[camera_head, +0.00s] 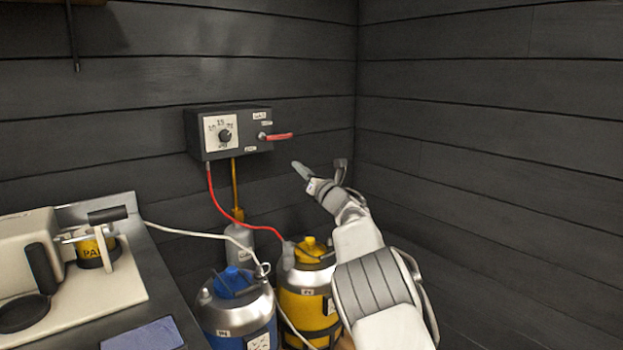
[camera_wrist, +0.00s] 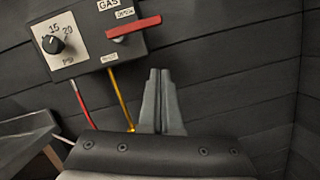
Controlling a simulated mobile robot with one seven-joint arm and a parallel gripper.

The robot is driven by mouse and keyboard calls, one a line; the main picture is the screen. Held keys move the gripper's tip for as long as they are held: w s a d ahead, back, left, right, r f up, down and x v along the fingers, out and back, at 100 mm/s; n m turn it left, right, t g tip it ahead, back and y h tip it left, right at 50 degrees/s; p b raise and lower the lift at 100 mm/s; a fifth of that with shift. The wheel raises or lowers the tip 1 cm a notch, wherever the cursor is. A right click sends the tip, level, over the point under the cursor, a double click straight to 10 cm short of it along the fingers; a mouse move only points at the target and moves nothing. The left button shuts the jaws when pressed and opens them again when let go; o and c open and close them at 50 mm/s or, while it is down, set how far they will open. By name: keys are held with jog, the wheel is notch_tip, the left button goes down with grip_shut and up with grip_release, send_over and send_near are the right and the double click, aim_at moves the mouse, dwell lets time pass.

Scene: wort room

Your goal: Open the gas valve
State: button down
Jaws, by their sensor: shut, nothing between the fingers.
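The gas valve is a red lever handle (camera_head: 278,136) on the right part of a dark control box (camera_head: 196,140) mounted on the wall. The lever lies about level and points right. In the wrist view the red lever (camera_wrist: 135,28) sits under a "GAS" label, above and left of my fingers. My gripper (camera_head: 298,168) is in front of the wall, below and right of the lever, and apart from it. In the wrist view my gripper (camera_wrist: 160,74) has its two fingers together with nothing between them.
A dial (camera_head: 224,135) is on the box's left. A red hose (camera_head: 213,190) and a yellow pipe (camera_head: 235,185) run down from it. Below stand a blue keg (camera_head: 240,312) and a yellow keg (camera_head: 305,300). A counter with a machine (camera_head: 30,245) is at left.

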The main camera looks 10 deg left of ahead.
jog(key=shift+v, duration=2.45)
jog(key=shift+w+d, duration=0.15)
jog(key=shift+d, duration=0.1)
